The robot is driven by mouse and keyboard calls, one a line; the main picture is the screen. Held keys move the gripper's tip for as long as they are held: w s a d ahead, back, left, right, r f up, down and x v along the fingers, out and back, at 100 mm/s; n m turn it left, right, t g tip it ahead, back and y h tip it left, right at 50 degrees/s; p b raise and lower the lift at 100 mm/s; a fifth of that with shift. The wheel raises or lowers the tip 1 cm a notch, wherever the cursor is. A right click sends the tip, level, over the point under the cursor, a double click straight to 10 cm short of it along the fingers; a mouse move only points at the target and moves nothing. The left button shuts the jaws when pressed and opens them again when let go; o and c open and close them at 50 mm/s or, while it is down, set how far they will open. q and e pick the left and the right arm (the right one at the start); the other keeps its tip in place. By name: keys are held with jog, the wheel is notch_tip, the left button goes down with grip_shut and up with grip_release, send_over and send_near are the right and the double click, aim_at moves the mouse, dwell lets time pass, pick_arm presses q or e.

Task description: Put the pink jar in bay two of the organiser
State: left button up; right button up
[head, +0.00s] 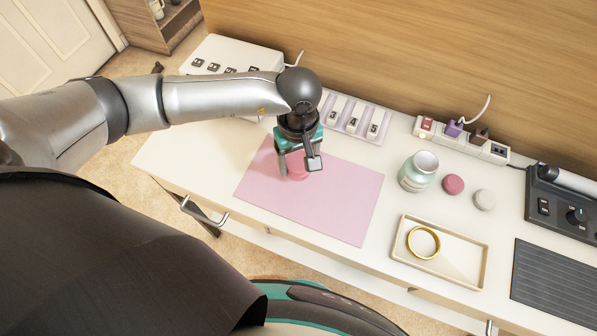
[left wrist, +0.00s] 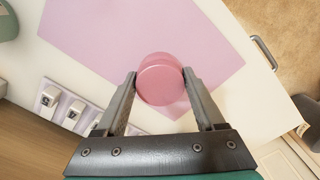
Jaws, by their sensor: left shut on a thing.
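The pink jar (head: 296,166) is between the fingers of my left gripper (head: 299,168), over the pink mat (head: 335,205). In the left wrist view the round pink jar (left wrist: 160,78) sits between both fingertips of my left gripper (left wrist: 160,84), which is shut on it. Whether the jar touches the mat cannot be told. The lavender organiser (head: 382,112) stands behind the mat, against the wall side, with several bays marked by small labels. Part of the organiser (left wrist: 62,108) shows at the lower left of the left wrist view. My arm hides its left end. My right gripper is out of view.
A mint jar (head: 416,172), a pink disc (head: 453,184) and a whitish disc (head: 484,199) stand right of the mat. A cream tray (head: 462,273) holds a gold ring (head: 424,242). A power strip (head: 460,140) lies behind. A white box (head: 235,46) stands beyond my arm.

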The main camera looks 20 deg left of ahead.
aim_at(298, 174)
pick_arm(q)
jog(key=shift+f+b, duration=0.4)
jog(key=shift+f, duration=2.1)
jog(key=o, duration=0.9)
jog(key=shift+f, duration=0.2)
jog(key=o, duration=0.5)
jog(key=shift+r, duration=0.1)
jog(key=shift+c, duration=0.2)
